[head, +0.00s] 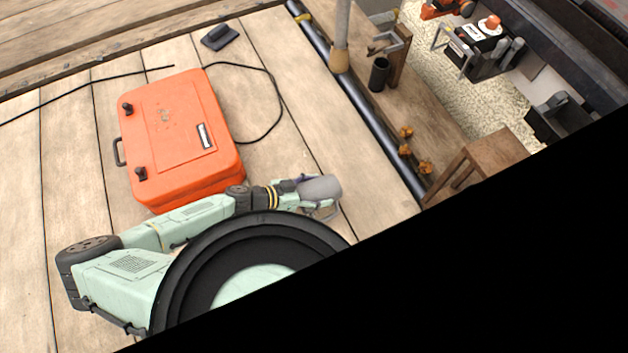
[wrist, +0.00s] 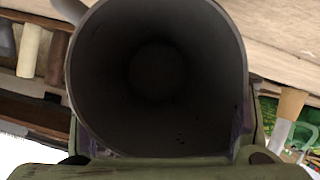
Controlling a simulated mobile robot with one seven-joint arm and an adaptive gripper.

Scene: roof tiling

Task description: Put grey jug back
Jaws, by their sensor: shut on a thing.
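The grey jug (head: 320,188) is at the end of my arm in the head view, just right of the orange case. My gripper (head: 308,200) is shut on the jug. In the wrist view the jug (wrist: 157,85) fills the middle, and I look straight into its open, dark, empty-looking inside. The gripper (wrist: 165,168) shows along the bottom edge and at the sides of the jug. The fingertips are mostly hidden by the jug. I cannot tell how high the jug is above the planks.
An orange case (head: 175,135) lies on the plank floor left of the arm. A black cable and a small dark object (head: 220,37) lie behind it. A dark pipe (head: 362,105) edges the planks on the right. Beyond it are a dark cup (head: 379,74) and a wooden stool (head: 480,160).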

